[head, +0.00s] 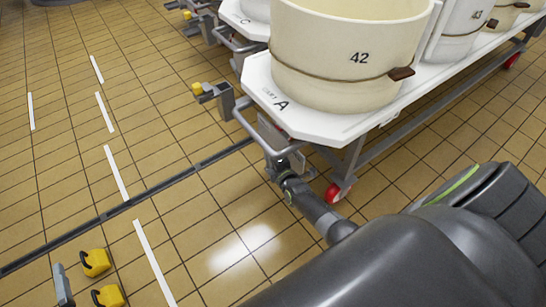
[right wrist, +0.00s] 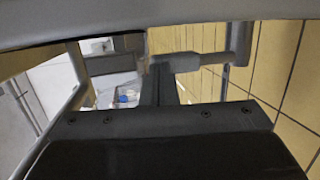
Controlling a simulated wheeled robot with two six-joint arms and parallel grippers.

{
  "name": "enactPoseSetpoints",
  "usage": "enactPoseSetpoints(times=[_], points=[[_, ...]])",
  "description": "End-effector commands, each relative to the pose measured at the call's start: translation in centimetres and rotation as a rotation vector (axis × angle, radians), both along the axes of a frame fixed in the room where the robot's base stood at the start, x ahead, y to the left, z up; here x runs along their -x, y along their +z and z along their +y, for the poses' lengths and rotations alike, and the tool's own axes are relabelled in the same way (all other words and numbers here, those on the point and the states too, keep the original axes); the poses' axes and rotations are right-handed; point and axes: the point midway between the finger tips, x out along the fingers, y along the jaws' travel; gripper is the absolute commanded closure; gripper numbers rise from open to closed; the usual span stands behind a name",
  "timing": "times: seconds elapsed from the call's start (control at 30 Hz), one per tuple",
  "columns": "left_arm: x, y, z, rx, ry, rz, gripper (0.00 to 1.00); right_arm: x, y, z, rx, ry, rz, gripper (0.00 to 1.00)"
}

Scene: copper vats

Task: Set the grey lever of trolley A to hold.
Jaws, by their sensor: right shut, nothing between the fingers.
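Trolley A (head: 330,124) has a white deck marked "A" and carries a cream vat (head: 345,52) numbered 42. My right arm reaches in from the lower right, and my right gripper (head: 278,168) is low under the deck's near corner, beside the trolley's frame. In the right wrist view its fingers (right wrist: 166,84) are shut and empty. A grey bar with a thicker sleeve (right wrist: 200,62), possibly the lever, lies across their tips; I cannot tell whether they touch. The lever's setting cannot be read. My left gripper is not in view.
A red wheel (head: 334,193) is close to my right arm. Yellow objects (head: 96,262) are at the lower left. The tiled floor at left is mostly clear.

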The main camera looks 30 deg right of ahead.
Motion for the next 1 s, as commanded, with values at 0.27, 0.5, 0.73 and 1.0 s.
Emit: enactPoseSetpoints(times=[0.27, 0.5, 0.73, 1.0], points=[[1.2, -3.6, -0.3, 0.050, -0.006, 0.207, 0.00, -0.6, 0.3, 0.1, -0.001, 0.000, -0.001, 1.00], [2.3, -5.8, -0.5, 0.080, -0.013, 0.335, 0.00, -0.9, 0.4, 0.1, -0.002, 0.001, -0.001, 1.00], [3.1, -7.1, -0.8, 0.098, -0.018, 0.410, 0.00, -1.1, 0.4, 0.1, -0.002, 0.000, -0.002, 1.00], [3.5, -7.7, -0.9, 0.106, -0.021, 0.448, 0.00, -1.2, 0.3, 0.1, -0.001, 0.000, -0.001, 1.00]])
